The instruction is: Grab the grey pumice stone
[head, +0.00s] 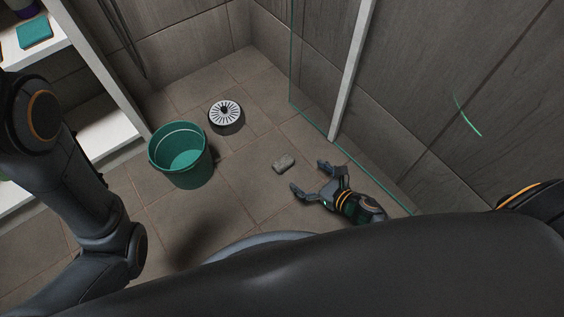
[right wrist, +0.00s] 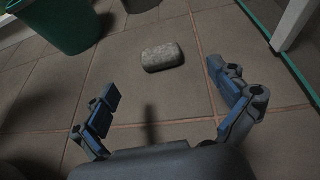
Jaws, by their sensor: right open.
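The grey pumice stone (head: 284,163) lies on the tiled floor, to the right of the green bucket. In the right wrist view the stone (right wrist: 162,57) lies ahead of the fingers, a little above the middle of the picture. My right gripper (head: 308,175) is open and empty, low over the floor, with its fingers pointing toward the stone. Its two fingers (right wrist: 166,92) show widely apart in the right wrist view, and the stone is beyond their tips, not between them. My left arm shows at the left of the head view, but its gripper is not visible.
A green bucket (head: 178,172) stands left of the stone. A glass panel with a white post (head: 351,72) rises to the right. White shelves (head: 107,139) stand at the left. Floor around the stone is clear.

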